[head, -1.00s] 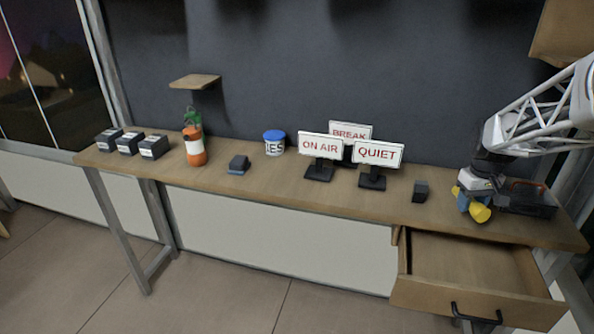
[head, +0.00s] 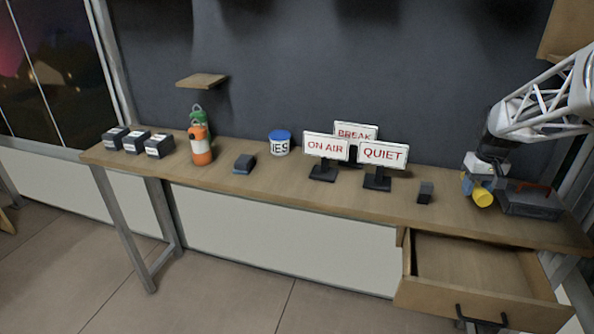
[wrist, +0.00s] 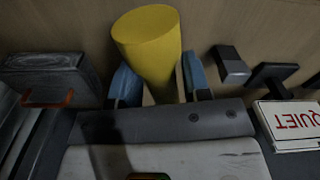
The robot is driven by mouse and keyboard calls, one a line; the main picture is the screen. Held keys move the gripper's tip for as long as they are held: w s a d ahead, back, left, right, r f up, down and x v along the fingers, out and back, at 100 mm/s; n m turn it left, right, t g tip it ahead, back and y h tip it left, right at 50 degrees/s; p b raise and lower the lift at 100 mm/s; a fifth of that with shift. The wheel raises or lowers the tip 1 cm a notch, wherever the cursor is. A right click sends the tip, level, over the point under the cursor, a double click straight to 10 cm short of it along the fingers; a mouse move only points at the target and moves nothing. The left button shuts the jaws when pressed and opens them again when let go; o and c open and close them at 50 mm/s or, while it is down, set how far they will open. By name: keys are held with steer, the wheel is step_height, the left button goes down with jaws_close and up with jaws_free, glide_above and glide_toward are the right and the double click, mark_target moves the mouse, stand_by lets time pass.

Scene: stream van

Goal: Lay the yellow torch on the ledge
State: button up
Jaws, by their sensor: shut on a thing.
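The yellow torch (head: 483,196) is at the right end of the desk in the head view. My gripper (head: 474,186) is shut on it, with its blue fingers on either side. The ledge (head: 203,81) is a small wooden shelf on the dark wall at the left, bare on top and far from my gripper.
Signs stand mid-desk, including QUIET (head: 383,153) and ON AIR (head: 325,148). A dark case (head: 530,202) is beside my gripper. The drawer (head: 455,300) hangs open.

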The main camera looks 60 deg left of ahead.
steer(key=shift+w+a+f+n+y, duration=0.1)
steer(key=shift+w+f+n, duration=0.5)
steer(key=shift+w+n, duration=0.35)
steer(key=shift+w+a+f+n+y, duration=0.1)
steer(key=shift+w+f+n, duration=0.55)
steer(key=shift+n, duration=0.55)
steer(key=shift+w+a+f+n+y, duration=0.1)
steer(key=shift+w+f+n, duration=0.6)
steer(key=shift+n, duration=0.35)
steer(key=shift+r, duration=0.1)
steer(key=shift+w, duration=0.15)
steer(key=shift+w+a+f, duration=0.25)
steer(key=shift+w+a, duration=1.4)
steer(key=shift+w, duration=0.4)
steer(key=shift+w+a+f, duration=0.25)
steer(key=shift+w+a, duration=1.35)
steer(key=shift+w, duration=0.5)
steer(key=shift+w+a+f, duration=0.25)
steer(key=shift+w+a, duration=1.4)
steer(key=shift+w, duration=0.4)
steer(key=shift+f, duration=1.75)
steer(key=shift+f, duration=0.2)
